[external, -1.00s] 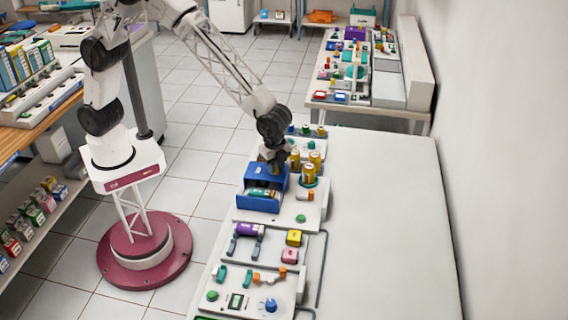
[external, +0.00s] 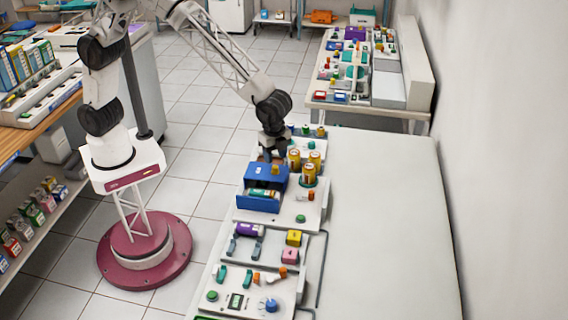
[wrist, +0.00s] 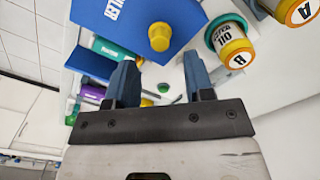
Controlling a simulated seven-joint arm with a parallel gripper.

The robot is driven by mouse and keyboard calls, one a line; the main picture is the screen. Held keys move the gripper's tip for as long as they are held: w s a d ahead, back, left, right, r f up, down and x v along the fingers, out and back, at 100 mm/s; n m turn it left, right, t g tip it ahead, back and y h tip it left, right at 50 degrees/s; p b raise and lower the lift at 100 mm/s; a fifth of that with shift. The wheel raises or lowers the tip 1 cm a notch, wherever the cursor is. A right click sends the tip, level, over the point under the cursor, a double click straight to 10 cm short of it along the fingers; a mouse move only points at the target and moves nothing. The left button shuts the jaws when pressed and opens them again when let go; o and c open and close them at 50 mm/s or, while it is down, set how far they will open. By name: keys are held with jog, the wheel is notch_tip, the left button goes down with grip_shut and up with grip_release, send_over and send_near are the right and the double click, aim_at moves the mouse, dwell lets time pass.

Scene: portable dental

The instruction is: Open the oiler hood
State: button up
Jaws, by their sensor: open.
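The blue oiler hood (external: 262,174) sits on the bench unit, with a white label and a yellow knob (external: 276,170) on its top. The front of the blue box is open under the hood, and a teal-and-white cylinder (external: 264,193) lies inside behind the low blue front wall. In the wrist view the hood (wrist: 103,14) and the yellow knob (wrist: 160,37) lie beyond my fingertips. My gripper (wrist: 160,78) has its two blue fingers spread wide, with nothing between them. In the external view my gripper (external: 271,153) is just above the hood's far side, apart from the knob.
Gold-topped oil canisters (external: 309,174) stand close to the right of the hood; they also show in the wrist view (wrist: 230,42). A purple cylinder (external: 250,229) and small coloured blocks lie on the nearer panel. The white table (external: 385,220) at right is bare.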

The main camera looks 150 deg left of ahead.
jog(key=shift+r, duration=1.4)
jog(key=shift+d+r, duration=0.1)
jog(key=shift+d, duration=0.05)
jog(key=s+d+r, duration=0.5)
jog(key=d, duration=0.4)
jog(key=s+d+r+t, duration=0.1)
jog(key=s+d+r, duration=0.35)
jog(key=d, duration=0.45)
jog(key=s+d+r, duration=0.5)
jog(key=d, duration=0.3)
jog(key=s+d, duration=0.8)
jog(key=s, duration=0.5)
jog(key=s+d+t, duration=0.1)
jog(key=s+d, duration=0.8)
jog(key=s, duration=0.4)
jog(key=shift+d+r+t, duration=0.3)
